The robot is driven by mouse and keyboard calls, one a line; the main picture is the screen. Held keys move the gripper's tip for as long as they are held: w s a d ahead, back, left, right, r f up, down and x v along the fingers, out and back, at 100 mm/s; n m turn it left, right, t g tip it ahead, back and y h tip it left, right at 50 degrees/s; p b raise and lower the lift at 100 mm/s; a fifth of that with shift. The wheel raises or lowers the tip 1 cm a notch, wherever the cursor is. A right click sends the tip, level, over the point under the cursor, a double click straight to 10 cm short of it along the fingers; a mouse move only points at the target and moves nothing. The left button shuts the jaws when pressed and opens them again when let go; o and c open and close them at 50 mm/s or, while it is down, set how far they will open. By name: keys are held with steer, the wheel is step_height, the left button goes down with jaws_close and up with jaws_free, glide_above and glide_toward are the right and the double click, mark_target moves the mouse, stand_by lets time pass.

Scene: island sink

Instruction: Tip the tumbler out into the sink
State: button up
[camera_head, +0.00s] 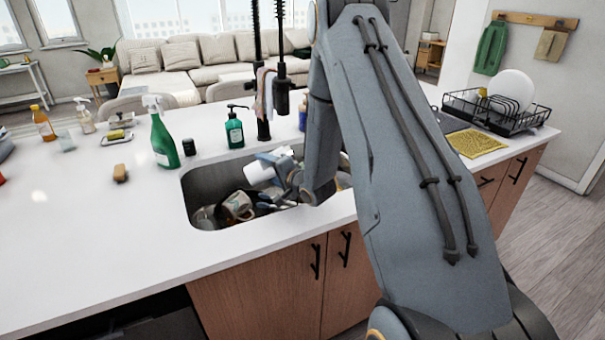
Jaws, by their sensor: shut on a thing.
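A white tumbler (258,173) is tilted well over on its side above the sink (203,183). My gripper (272,158) is shut on it, reaching in from the right over the basin. My arm hides part of the gripper and the right side of the sink. Whether anything is coming out of the tumbler cannot be seen. A mug (238,205) and several dark dishes lie in the basin below it.
A green spray bottle (164,143) and a teal soap bottle (234,130) stand beside the sink. A dark faucet (262,130) rises behind it. A sponge (120,173) lies left. A dish rack (495,108) and yellow cloth (477,143) are right. The front-left counter is clear.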

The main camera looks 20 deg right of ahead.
steer(key=shift+d+r+m+t, duration=0.3)
steer(key=shift+d+r+m, duration=0.4)
steer(key=shift+r, duration=0.1)
stand_by(2.0)
steer(key=shift+s+d+m+y, duration=0.1)
steer(key=shift+d+m+y, duration=0.15)
steer(key=shift+m+y, duration=0.25)
stand_by(1.5)
steer(key=shift+t, duration=0.3)
steer(key=shift+d+r+m, duration=0.1)
steer(key=shift+r+m, duration=0.1)
steer(key=shift+m, duration=0.2)
steer(key=shift+f, duration=0.15)
steer(key=shift+a+n, duration=0.4)
steer(key=shift+n, duration=0.3)
steer(key=shift+a+f+n+g+h, duration=0.55)
steer(key=shift+a+f+n, duration=0.2)
steer(key=shift+f+n, duration=0.15)
steer(key=shift+d+r, duration=0.1)
